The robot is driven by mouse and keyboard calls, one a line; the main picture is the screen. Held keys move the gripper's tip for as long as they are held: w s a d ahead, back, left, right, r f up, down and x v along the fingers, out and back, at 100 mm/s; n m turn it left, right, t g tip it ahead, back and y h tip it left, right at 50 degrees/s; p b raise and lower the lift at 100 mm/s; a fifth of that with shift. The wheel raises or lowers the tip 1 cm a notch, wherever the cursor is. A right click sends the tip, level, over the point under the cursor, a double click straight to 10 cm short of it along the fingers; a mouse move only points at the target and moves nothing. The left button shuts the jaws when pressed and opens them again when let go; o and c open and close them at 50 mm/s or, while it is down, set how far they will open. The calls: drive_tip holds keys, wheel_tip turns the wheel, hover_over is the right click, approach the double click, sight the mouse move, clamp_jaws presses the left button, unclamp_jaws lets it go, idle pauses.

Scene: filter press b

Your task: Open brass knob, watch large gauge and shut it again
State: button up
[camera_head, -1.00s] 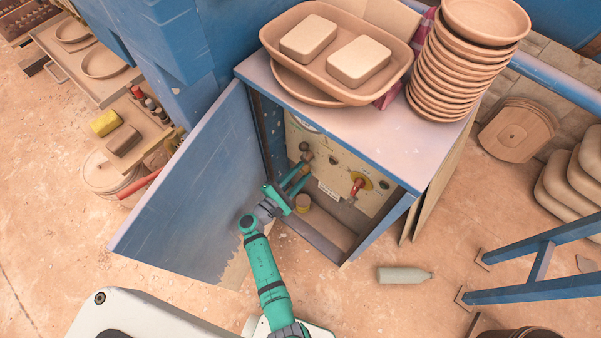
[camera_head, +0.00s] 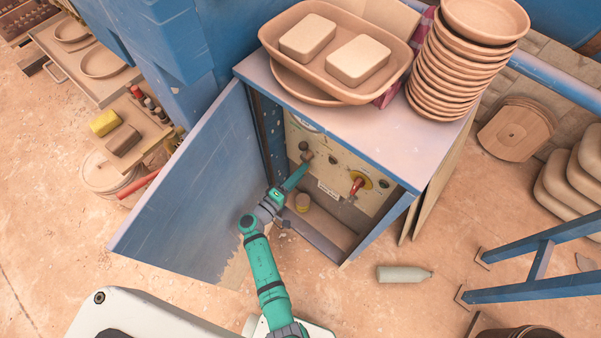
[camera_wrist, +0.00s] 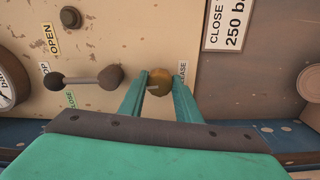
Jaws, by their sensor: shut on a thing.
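The brass knob (camera_wrist: 159,82) sits between the two fingers of my gripper (camera_wrist: 158,84) in the wrist view. My gripper is shut on it, against the cream panel. In the head view my gripper (camera_head: 299,172) reaches into the open cabinet and hides the knob. A "RELEASE" label stands just right of the knob in the wrist view. A white gauge (camera_wrist: 5,82) is cut off at the left edge there, its needle unreadable. In the head view a pale dial (camera_head: 305,123) is mostly hidden under the cabinet top.
A dark double-ended handle (camera_wrist: 88,78) lies close left of my fingers. A red lever (camera_head: 357,186) is on the panel's right. The open blue door (camera_head: 185,190) bounds the left. Clay dishes (camera_head: 465,65) are stacked on top.

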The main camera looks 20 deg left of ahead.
drive_tip(key=shift+m, duration=0.6)
drive_tip(key=shift+f, duration=0.1)
drive_tip(key=o, duration=1.1)
drive_tip(key=shift+c, duration=0.2)
drive_tip(key=shift+s, duration=0.1)
drive_tip(key=v, duration=1)
drive_tip(key=shift+s, duration=0.35)
drive_tip(key=shift+a, duration=0.1)
